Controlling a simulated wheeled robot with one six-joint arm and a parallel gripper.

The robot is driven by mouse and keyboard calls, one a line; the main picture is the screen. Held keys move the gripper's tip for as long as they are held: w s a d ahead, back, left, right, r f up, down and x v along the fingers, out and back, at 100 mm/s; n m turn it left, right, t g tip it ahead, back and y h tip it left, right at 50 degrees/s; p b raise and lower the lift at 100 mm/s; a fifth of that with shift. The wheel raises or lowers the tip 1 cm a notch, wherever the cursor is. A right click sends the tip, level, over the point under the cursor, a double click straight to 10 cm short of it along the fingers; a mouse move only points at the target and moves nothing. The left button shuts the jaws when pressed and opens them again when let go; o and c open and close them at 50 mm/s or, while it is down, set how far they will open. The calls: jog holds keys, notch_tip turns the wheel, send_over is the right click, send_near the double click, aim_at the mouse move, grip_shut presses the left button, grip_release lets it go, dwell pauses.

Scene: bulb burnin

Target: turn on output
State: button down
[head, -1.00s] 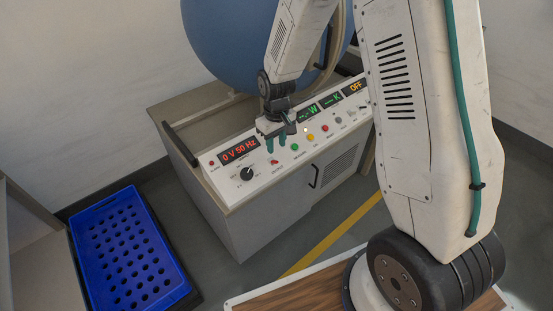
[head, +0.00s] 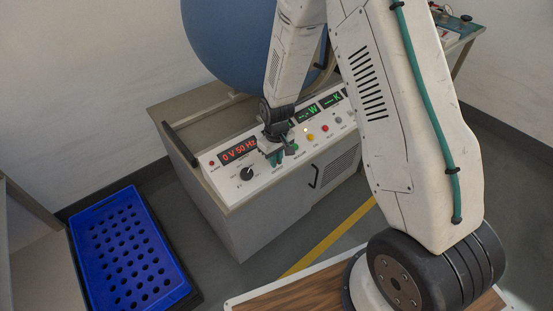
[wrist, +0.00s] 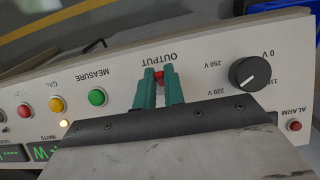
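The red output switch (wrist: 158,76) shows in the wrist view beside the OUTPUT label on the white panel. My gripper (wrist: 159,82) has its two green fingers close together, with a narrow gap, and the red switch shows between their tips. I cannot tell whether they touch or grip it. In the head view my gripper (head: 276,157) is low over the panel (head: 224,184) and hides the switch. The red voltage display (head: 238,150) reads 0 V 50 Hz.
A black voltage dial (wrist: 250,73) and a red alarm lamp (wrist: 294,126) lie right of the switch in the wrist view. The green measure button (wrist: 97,97) lies left. A large blue sphere (head: 228,45) stands behind the panel. A blue tray (head: 128,250) sits at left.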

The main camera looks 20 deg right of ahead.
jog(key=shift+w+r+g, duration=0.1)
jog(key=shift+g, duration=0.2)
jog(key=g, duration=0.1)
jog(key=w+g+h, duration=0.1)
jog(key=g, duration=0.1)
jog(key=shift+a+r, duration=0.2)
jog(key=shift+w+a+r+g+h, duration=0.1)
jog(key=shift+w+g+h, duration=0.2)
jog(key=shift+g, duration=0.55)
jog(key=shift+w+a+g+h, duration=0.1)
jog(key=shift+w+g+h, duration=0.15)
jog(key=shift+g, duration=0.6)
jog(key=c, duration=1.5)
grip_release()
jog(key=shift+s, duration=0.1)
